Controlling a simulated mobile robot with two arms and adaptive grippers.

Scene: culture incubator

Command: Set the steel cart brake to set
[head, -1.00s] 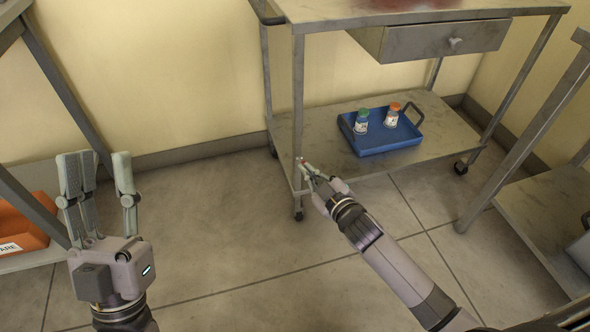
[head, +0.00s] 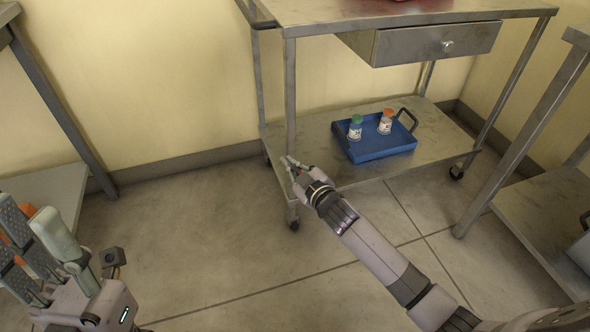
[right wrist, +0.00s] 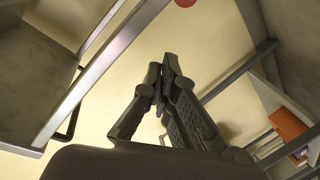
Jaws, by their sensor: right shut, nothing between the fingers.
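The steel cart (head: 330,133) stands against the wall in the head view, with a lower shelf, a drawer and casters. My right gripper (head: 288,162) is at the cart's front left leg, just above the lower shelf's corner. Its fingers are shut and empty; they also show closed in the right wrist view (right wrist: 163,75). A red disc (right wrist: 185,2) is cut off at the top of that view; I cannot tell whether it is the brake. The brake's position cannot be made out. My left gripper (head: 42,225) is open and empty at the lower left.
A blue tray (head: 375,153) with two small vials, one green-capped (head: 355,127) and one orange-capped (head: 385,121), sits on the lower shelf. Other steel tables stand left and right. The floor in front is clear.

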